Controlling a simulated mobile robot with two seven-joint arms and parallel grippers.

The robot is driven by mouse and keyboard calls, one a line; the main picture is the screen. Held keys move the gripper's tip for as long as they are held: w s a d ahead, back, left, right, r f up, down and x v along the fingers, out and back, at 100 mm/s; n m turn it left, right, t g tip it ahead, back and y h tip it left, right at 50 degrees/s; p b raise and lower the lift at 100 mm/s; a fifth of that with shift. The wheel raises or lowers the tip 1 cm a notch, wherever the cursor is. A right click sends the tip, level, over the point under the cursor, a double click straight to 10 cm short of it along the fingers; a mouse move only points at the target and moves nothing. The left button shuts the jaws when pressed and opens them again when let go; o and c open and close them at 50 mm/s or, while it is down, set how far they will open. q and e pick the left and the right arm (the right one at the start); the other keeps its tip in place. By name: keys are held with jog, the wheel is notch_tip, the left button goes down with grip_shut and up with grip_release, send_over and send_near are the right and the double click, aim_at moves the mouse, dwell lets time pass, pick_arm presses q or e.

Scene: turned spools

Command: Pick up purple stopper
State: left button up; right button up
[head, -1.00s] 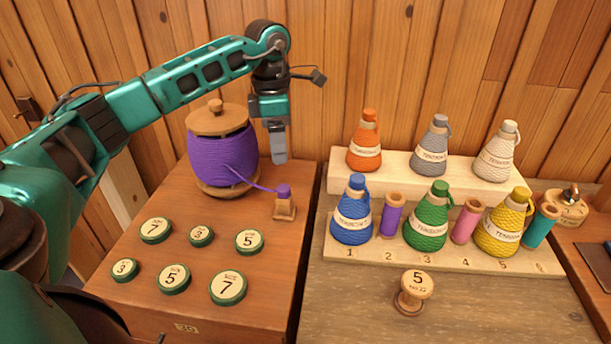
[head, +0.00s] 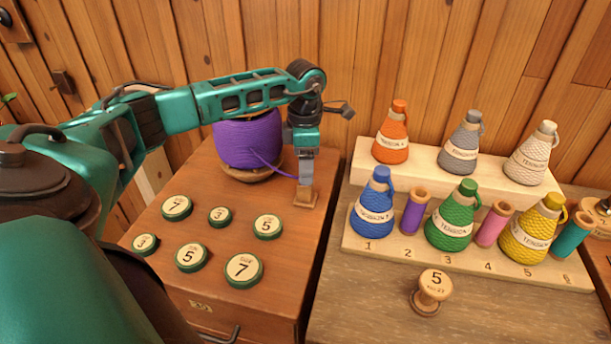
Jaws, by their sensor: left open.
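The purple stopper is hidden behind my left gripper (head: 305,178), whose fingers point straight down just over the small wooden stand (head: 305,198). My left gripper is open. I cannot tell whether its fingers are around the stopper or in front of it. A purple thread (head: 268,164) runs from the large purple spool (head: 248,142) toward the fingers. My right gripper is not in view.
Several round green-rimmed number discs (head: 244,270) lie on the cabinet top in front of the stand. At right, a stepped wooden rack (head: 392,250) holds coloured bottles and small spools. A wooden knob (head: 433,290) marked 5 stands before it.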

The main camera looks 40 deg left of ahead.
pick_arm(q)
jog(key=shift+f, duration=0.95)
jog(key=c, duration=1.1)
